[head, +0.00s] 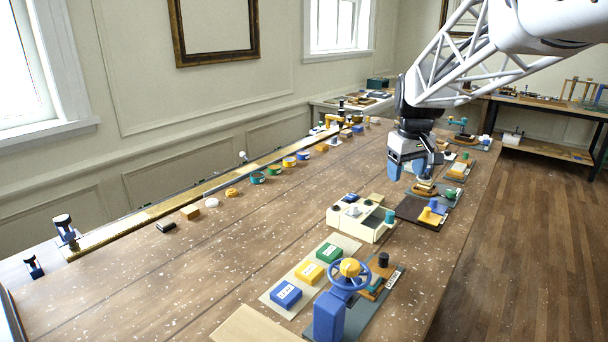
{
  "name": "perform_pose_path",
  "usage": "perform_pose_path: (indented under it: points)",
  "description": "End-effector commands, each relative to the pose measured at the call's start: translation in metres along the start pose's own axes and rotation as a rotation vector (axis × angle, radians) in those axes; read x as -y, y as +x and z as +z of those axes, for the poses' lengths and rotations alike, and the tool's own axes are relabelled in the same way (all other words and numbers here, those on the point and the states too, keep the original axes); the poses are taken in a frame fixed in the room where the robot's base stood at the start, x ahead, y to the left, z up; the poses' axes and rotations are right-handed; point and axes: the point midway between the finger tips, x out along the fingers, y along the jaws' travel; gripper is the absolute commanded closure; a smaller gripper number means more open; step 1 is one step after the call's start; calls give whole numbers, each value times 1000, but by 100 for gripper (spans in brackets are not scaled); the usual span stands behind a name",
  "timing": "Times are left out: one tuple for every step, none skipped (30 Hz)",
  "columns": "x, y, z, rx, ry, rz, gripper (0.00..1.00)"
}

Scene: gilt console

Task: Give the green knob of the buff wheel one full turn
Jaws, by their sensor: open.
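My gripper (408,171) hangs at the right of the bench, fingers down, with blue fingertips apart and nothing seen between them. Just below and right of it is a low, tan, round piece (426,188) that looks like the buff wheel. The gripper partly covers this area, and I cannot tell whether it touches the wheel. A small green part (450,194) shows right of the tan piece; at this size I cannot tell whether it is the wheel's knob.
A blue handwheel with a yellow hub (349,268) stands at the front. Behind it is a cream box (362,218) with a teal cylinder. Blue, yellow and green blocks lie left of the wheel. Small items line the back rail. The middle of the bench (240,245) is clear.

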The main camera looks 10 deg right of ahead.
Motion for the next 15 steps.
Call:
perform_pose_path:
  points:
    - [-12, 3, -9, 5, -6, -1, 35]
    - [-18, 5, -14, 8, -11, -2, 35]
    - [-27, 7, -21, 10, -19, -3, 35]
    - [-33, 9, -26, 13, -24, -4, 35]
    - [-40, 10, -31, 14, -29, -4, 35]
    - [-48, 13, -37, 17, -37, -6, 35]
    - [-55, 15, -41, 20, -42, -6, 35]
    - [-62, 17, -46, 21, -47, -7, 35]
    - [-71, 20, -52, 25, -55, -9, 35]
    - [-77, 22, -56, 27, -60, -9, 35]
    - [-84, 25, -60, 29, -66, -11, 35]
    - [-93, 28, -66, 32, -73, -12, 35]
    - [-100, 30, -70, 34, -78, -13, 35]
    - [-107, 33, -74, 37, -84, -15, 35]
    - [-116, 36, -79, 39, -91, -16, 35]
